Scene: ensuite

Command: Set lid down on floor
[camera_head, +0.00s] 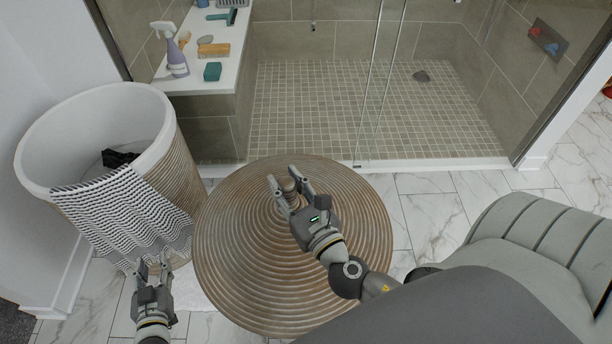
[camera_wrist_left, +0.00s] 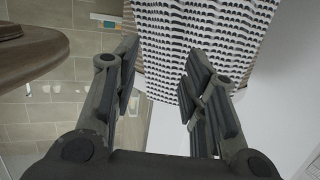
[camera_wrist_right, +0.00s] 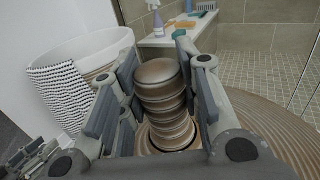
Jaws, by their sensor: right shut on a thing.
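The round, ribbed wooden lid (camera_head: 240,270) is in the middle of the head view, beside the hamper and in front of the shower. My right gripper (camera_head: 289,186) is shut on the knob at its centre. The right wrist view shows the ribbed knob (camera_wrist_right: 163,100) between the fingers. Whether the lid touches the floor cannot be told. The lid's edge also shows at the left of the left wrist view (camera_wrist_left: 35,52). My left gripper (camera_head: 153,265) is open and empty, in front of the striped towel (camera_head: 130,215).
The open ribbed hamper (camera_head: 95,110) stands at left with the towel over its rim and a dark item (camera_head: 120,158) inside. A shower bench (camera_head: 205,75) holds a spray bottle (camera_head: 172,50) and brushes. Marble floor (camera_head: 435,215) is clear to the right of the lid; a glass shower door (camera_head: 380,80) stands behind.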

